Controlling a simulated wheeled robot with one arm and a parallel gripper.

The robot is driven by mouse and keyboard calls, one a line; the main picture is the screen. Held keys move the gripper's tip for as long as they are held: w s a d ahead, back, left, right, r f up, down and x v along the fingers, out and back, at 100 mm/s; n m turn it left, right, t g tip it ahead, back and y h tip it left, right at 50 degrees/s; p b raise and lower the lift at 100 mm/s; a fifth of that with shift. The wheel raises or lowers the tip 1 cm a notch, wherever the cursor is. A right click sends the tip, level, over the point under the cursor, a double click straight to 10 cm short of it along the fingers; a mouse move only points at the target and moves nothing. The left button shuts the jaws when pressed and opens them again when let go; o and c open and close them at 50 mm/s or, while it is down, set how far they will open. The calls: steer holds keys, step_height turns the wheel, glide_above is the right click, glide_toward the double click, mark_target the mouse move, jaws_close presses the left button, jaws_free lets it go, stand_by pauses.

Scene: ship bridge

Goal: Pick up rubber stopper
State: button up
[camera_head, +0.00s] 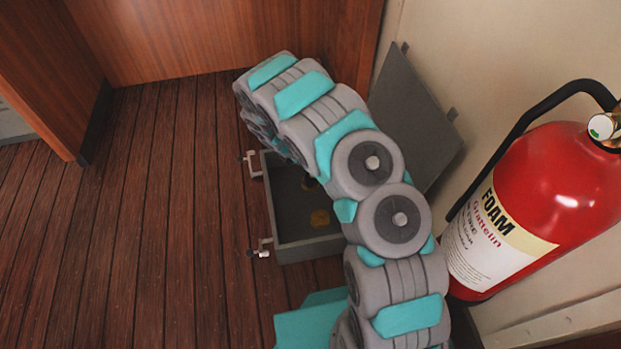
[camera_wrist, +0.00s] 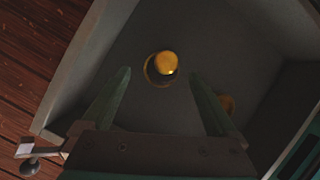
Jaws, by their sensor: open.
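An open grey box (camera_head: 307,248) stands on the floor, its inside partly covered by my arm in the head view. In the wrist view, a small round thing with a yellow-orange top and dark side (camera_wrist: 163,66) is on the box's floor; it may be the rubber stopper, but I cannot be sure. My gripper (camera_wrist: 160,73) is open above the box's inside, with this thing showing between its fingertips and nothing held. My arm hides the gripper in the head view.
The box's raised lid (camera_head: 412,120) leans by the wall, with latches (camera_head: 262,248) on the opposite side. A red fire extinguisher (camera_head: 545,190) stands close right of my arm. Wooden panels (camera_head: 220,35) are behind. The plank floor (camera_head: 130,230) at left is clear.

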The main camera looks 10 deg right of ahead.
steer(key=x, duration=0.2)
steer(key=b+x, duration=0.1)
steer(key=x, duration=0.1)
steer(key=s+x, duration=0.1)
steer(key=x, duration=0.1)
steer(key=shift+f, duration=0.25)
steer(key=shift+c, duration=0.4)
jaws_close()
